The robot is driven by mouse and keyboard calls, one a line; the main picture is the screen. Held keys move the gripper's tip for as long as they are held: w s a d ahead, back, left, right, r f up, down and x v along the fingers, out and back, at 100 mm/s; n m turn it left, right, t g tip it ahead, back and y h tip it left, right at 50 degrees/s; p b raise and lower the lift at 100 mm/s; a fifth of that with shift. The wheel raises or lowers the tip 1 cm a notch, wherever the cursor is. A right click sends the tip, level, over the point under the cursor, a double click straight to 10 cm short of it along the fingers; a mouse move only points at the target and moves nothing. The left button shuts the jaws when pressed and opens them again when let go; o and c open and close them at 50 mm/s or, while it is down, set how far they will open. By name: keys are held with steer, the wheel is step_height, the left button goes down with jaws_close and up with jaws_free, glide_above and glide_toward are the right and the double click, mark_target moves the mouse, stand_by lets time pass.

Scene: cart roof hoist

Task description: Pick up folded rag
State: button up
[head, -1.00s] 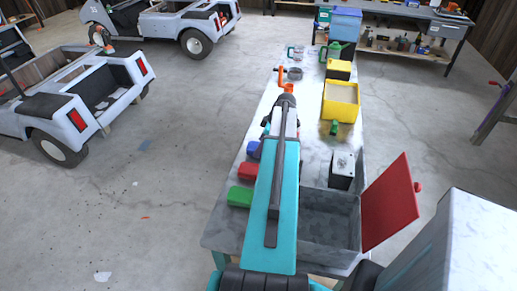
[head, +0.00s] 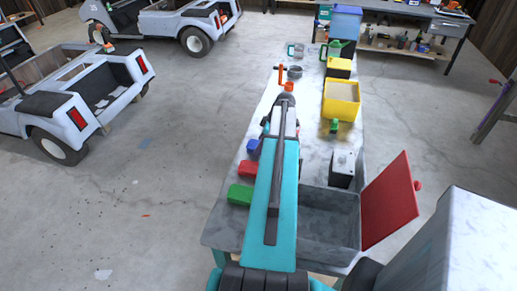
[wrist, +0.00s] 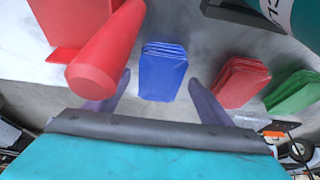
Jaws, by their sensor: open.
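Three folded rags lie in a row along the left side of the grey worktop: a blue one (head: 253,146), a red one (head: 248,169) and a green one (head: 240,195). In the wrist view the blue rag (wrist: 162,72) lies between and beyond the fingers of my gripper (wrist: 159,78). The fingers are apart, with nothing held. The red rag (wrist: 240,82) and green rag (wrist: 294,92) lie to the right of the right finger. In the head view my arm hides the fingers.
A red rounded bar (wrist: 105,48) stands close to the left finger. A battery-like box (head: 342,168) and a yellow bin (head: 341,112) stand on the right side.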

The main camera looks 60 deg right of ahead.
steer(key=shift+f, duration=0.2)
stand_by(0.6)
steer(key=c, duration=1.1)
steer(key=shift+r, duration=0.25)
steer(key=shift+r, duration=0.15)
steer(key=shift+r+b, duration=1.3)
steer(key=shift+r, duration=3.6)
